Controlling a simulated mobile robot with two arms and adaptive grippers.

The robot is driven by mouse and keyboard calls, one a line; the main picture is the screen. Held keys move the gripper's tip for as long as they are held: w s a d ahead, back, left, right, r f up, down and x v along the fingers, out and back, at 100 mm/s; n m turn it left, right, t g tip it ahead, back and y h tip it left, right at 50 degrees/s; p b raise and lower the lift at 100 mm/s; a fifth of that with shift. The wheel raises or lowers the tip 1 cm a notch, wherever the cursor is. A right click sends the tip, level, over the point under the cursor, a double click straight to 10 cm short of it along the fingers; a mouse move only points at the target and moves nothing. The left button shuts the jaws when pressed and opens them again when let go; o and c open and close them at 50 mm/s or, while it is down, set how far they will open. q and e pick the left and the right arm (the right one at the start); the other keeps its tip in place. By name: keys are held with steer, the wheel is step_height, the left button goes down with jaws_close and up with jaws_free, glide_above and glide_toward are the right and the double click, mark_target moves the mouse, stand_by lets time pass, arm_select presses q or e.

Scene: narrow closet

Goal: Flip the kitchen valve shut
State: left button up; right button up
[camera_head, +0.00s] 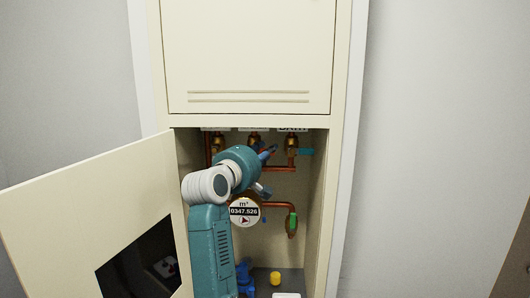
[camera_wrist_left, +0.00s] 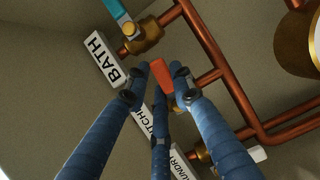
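The kitchen valve's orange-red handle (camera_wrist_left: 161,74) shows in the left wrist view, beside a white label reading "KITCH" (camera_wrist_left: 160,118), partly covered by my fingers. My left gripper (camera_wrist_left: 161,68) has its blue fingers spread on both sides of this handle, very close to it; firm contact cannot be told. In the head view my left arm reaches into the closet, and the left gripper (camera_head: 268,156) is at the middle of the upper pipe row, largely hidden behind my wrist. The middle brass valve (camera_head: 254,140) shows just above it. My right gripper is not in view.
Copper pipes (camera_wrist_left: 222,65) run alongside. A round meter (camera_head: 244,212) sits below. The open door (camera_head: 95,205) stands left; closet walls are close on both sides.

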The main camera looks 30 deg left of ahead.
arm_select(q)
jaws_close()
steer(key=shift+r+n, duration=0.2)
steer(key=shift+n, duration=0.3)
steer(key=o, duration=1)
jaws_free()
steer(key=s, duration=0.4)
steer(key=s+d, duration=0.1)
steer(key=s, duration=0.3)
steer(key=s+d, duration=0.1)
steer(key=s, duration=0.3)
steer(key=shift+f, duration=0.1)
steer(key=shift+w+f, duration=0.1)
